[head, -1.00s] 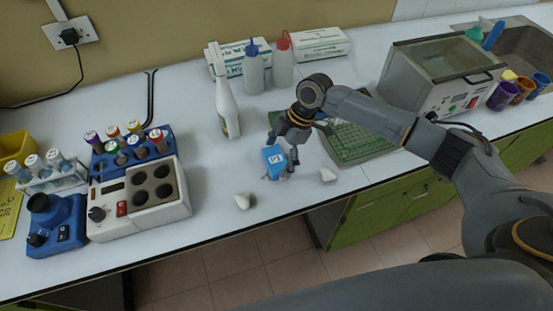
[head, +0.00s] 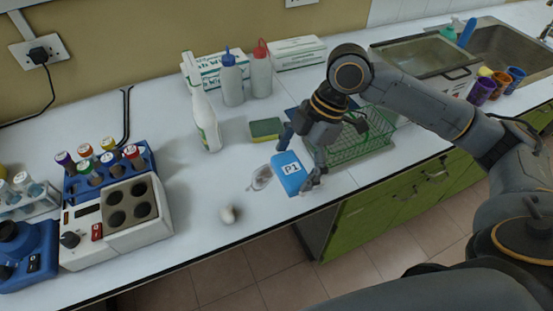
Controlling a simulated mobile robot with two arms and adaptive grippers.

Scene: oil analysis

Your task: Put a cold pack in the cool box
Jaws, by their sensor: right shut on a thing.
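A blue cold pack (head: 291,172) with a white label reading "P1" is held in my right gripper (head: 300,160), near the front edge of the white bench. The gripper points down, with its fingers on either side of the pack. The pack appears raised above the bench, though its exact height is hard to tell. My left gripper is not in view. No cool box can be made out in this view.
A pale, clear-looking object (head: 261,178) and a small white object (head: 229,214) lie left of the pack. A sponge (head: 265,129), green wire basket (head: 358,146) and spray bottle (head: 206,120) stand behind. A heater block (head: 115,220) is at left.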

